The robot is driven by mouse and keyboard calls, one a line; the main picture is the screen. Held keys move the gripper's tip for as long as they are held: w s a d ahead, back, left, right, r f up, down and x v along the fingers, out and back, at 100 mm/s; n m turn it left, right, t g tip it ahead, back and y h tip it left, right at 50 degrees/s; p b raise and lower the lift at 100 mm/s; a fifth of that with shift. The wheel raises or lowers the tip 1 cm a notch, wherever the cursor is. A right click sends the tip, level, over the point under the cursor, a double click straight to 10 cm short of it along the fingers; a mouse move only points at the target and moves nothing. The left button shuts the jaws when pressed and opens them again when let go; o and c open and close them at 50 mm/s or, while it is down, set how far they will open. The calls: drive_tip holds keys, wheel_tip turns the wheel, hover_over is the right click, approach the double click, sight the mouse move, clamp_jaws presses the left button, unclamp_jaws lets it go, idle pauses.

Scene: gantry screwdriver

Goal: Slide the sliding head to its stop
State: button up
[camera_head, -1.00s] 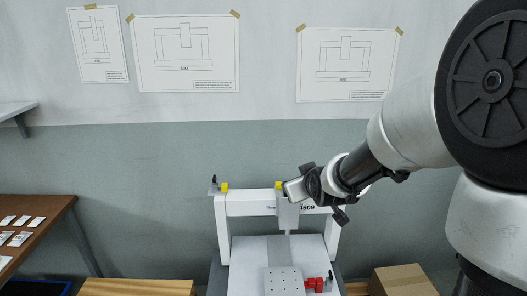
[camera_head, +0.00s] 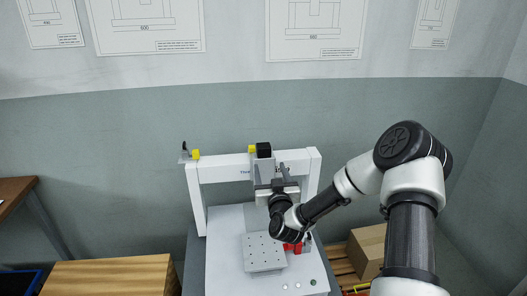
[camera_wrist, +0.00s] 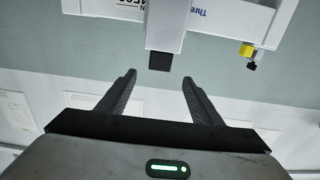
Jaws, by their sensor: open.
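The sliding head (camera_head: 264,167) is a white block with a black top, on the white crossbeam (camera_head: 225,168) of the gantry, right of the beam's middle. A yellow block (camera_head: 252,149) sits at its top left. Another yellow block (camera_head: 196,155), with a dark knob beside it, is at the beam's left end; it shows at the right in the wrist view (camera_wrist: 247,50). My gripper (camera_head: 274,181) is in front of the head. In the wrist view my gripper (camera_wrist: 160,78) is open and empty, its fingertips just short of the head's black cap (camera_wrist: 159,61). Contact is not visible.
Below the beam is a perforated plate (camera_head: 263,253) on the white base (camera_head: 224,220), with a red part (camera_head: 291,248) beside it. A wooden surface (camera_head: 110,274) is at left, a cardboard box (camera_head: 367,248) at right. The beam left of the head looks clear.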

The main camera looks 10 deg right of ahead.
sight(265, 153)
drive_tip(key=w+b, duration=0.1)
drive_tip(key=w, duration=1.3)
clamp_jaws()
drive_tip(key=a+b, duration=0.5)
drive_tip(key=a, duration=1.5)
drive_tip(key=shift+a+b, duration=0.15)
drive_tip(key=shift+b, duration=0.25)
unclamp_jaws()
drive_tip(key=shift+a, duration=0.15)
